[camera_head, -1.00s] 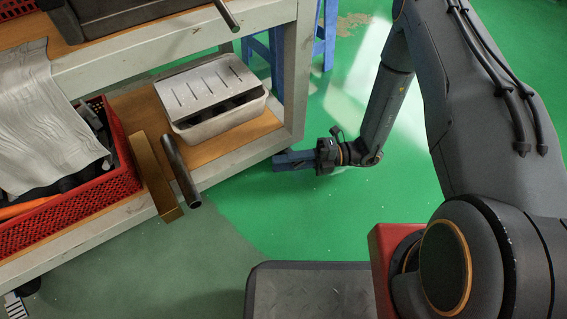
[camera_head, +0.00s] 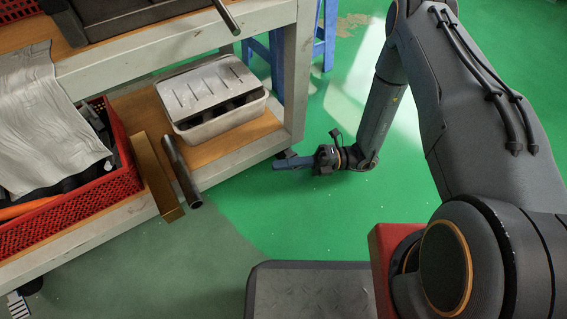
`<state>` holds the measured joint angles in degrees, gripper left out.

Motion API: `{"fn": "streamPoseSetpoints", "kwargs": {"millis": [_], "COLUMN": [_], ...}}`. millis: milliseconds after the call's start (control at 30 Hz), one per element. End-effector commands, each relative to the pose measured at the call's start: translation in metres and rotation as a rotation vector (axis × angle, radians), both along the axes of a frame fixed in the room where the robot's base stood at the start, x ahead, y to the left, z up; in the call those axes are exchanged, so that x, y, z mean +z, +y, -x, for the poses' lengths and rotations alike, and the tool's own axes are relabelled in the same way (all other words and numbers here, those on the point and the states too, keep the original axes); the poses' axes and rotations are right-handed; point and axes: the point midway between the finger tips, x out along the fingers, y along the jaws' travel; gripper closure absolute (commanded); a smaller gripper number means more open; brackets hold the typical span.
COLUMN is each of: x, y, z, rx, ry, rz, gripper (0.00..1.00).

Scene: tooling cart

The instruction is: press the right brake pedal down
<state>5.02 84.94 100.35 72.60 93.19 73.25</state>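My gripper (camera_head: 282,164) reaches left, low over the green floor, at the foot of the cart's right front leg. Its blue-grey fingers lie close together in the picture, seen edge-on, so I cannot tell whether they are open or shut. A small dark part, probably the right caster (camera_head: 285,154), shows just behind the fingertips under the cart's corner. The right brake pedal cannot be made out; it is hidden by the gripper or too small to see. I cannot tell whether the fingers touch anything.
The tooling cart's lower shelf (camera_head: 236,142) holds a grey slotted box (camera_head: 212,90), a red crate (camera_head: 95,205) with a silver cloth, a brass bar (camera_head: 157,178) and a dark tube (camera_head: 181,172) that overhang the front edge. Green floor (camera_head: 300,220) is clear before the gripper.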

Motion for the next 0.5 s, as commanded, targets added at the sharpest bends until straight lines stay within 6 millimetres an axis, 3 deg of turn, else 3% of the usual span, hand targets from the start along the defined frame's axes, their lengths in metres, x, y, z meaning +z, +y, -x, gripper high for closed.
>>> {"fn": "streamPoseSetpoints", "kwargs": {"millis": [133, 200, 267, 500], "x": [-0.0004, -0.0003, -0.0002, 0.0], "y": [-0.0003, -0.0003, -0.0003, -0.0002], "z": [0.0009, 0.0009, 0.0008, 0.0005], "rx": [0.001, 0.001, 0.001, 0.0], "ry": [0.003, 0.003, 0.003, 0.004], "rz": [0.001, 0.001, 0.001, 0.002], "gripper": [1.0, 0.84, 0.77, 0.77]}}
